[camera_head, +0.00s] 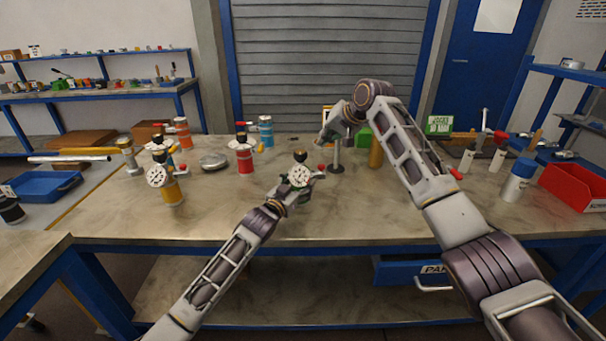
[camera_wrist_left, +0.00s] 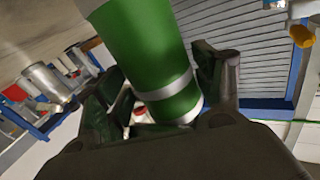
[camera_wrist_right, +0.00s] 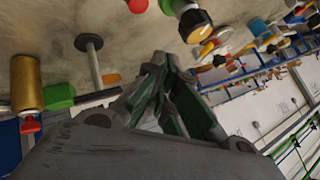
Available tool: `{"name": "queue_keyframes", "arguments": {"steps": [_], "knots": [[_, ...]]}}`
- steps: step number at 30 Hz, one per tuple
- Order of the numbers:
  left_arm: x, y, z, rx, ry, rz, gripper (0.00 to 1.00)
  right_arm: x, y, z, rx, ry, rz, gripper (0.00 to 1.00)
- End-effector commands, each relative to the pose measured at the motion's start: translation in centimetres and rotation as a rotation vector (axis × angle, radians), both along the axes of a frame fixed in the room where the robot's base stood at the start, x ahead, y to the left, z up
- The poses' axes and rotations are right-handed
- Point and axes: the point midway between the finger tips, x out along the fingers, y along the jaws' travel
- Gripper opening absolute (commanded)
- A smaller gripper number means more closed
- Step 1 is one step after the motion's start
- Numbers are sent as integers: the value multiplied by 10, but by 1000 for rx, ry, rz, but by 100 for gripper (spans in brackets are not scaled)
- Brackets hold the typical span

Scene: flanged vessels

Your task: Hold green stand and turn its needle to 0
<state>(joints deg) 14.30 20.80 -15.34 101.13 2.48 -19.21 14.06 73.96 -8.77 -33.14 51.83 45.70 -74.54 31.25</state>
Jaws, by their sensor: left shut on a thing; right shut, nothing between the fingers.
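The green stand shows in the left wrist view (camera_wrist_left: 150,55) as a green cylinder with a pale band. My left gripper (camera_wrist_left: 170,95) is shut on it, one finger on each side. In the head view its white dial (camera_head: 300,176), dark top knob and red side knob show at my left gripper (camera_head: 285,198); its green body is mostly hidden there. The needle is too small to read. My right gripper (camera_head: 325,138) is shut and empty, above and behind the dial, apart from it. Its closed fingers also show in the right wrist view (camera_wrist_right: 160,80).
A grey post on a round base (camera_head: 336,167) stands right of the dial, near my right gripper. A bronze cylinder (camera_head: 375,152) is beside it. A red vessel (camera_head: 245,160) and a yellow vessel with a dial (camera_head: 170,190) stand to the left. The front table middle is clear.

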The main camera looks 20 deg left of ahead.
Motion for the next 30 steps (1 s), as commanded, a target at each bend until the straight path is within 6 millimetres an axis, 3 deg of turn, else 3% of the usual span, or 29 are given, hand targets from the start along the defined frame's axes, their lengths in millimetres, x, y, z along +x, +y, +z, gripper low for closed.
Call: {"name": "queue_keyframes", "arguments": {"steps": [12, 25, 30], "knots": [[0, 0, 3, -1, -5, -1, 36, 0, 0, 0, 0, 0, 0, 0], [0, 0, 3, -1, -5, -1, 36, 0, -5, 0, -5, -76, 41, 55], [0, 0, 3, -1, -5, -1, 36, -4, -9, -1, -14, -164, 91, 58]]}}
